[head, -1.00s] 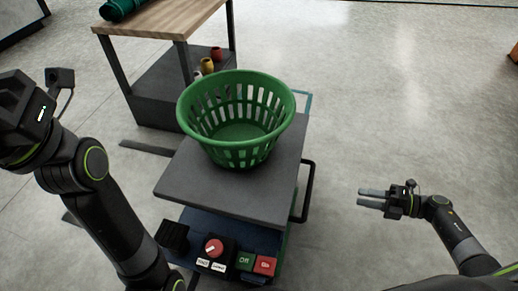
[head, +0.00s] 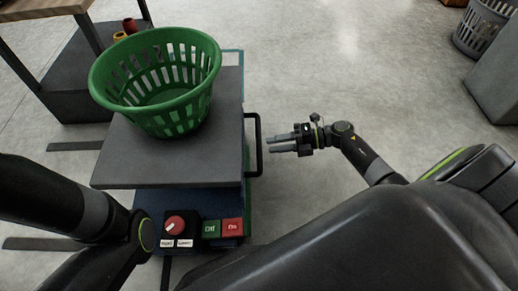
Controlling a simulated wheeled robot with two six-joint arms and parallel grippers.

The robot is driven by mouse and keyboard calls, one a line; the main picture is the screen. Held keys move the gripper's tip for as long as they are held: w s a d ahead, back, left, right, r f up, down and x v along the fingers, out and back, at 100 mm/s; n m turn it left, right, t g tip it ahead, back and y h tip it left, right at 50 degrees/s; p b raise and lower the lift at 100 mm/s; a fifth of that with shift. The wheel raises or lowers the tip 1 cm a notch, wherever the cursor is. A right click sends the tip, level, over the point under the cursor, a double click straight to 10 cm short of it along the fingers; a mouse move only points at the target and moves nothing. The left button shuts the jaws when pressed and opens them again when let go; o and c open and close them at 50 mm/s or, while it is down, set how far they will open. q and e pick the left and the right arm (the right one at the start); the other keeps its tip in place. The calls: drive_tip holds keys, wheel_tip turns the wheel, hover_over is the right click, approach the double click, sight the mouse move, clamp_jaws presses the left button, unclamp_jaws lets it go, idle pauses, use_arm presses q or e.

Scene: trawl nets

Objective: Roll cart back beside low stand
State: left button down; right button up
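The cart has a flat dark grey top (head: 120,165) and a black upright loop handle (head: 258,145) on its right side. A green slatted basket (head: 160,80) stands upright on the top. My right gripper (head: 270,145) points left at the handle, fingers apart and empty. Its fingertips look just short of the bar; I cannot tell whether they touch it. My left arm crosses the lower left, but its gripper is out of view. I cannot tell which thing is the low stand.
A wood-topped table (head: 40,8) with a dark lower shelf (head: 75,65) stands at the upper left. A control box with a red knob (head: 174,226) and green and red buttons sits below the cart top. A grey bin (head: 482,28) is far right. Floor behind the cart is clear.

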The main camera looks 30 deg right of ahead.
sight(259, 146)
drive_tip(key=shift+b+x, duration=0.7)
drive_tip(key=shift+x, duration=2.1)
clamp_jaws()
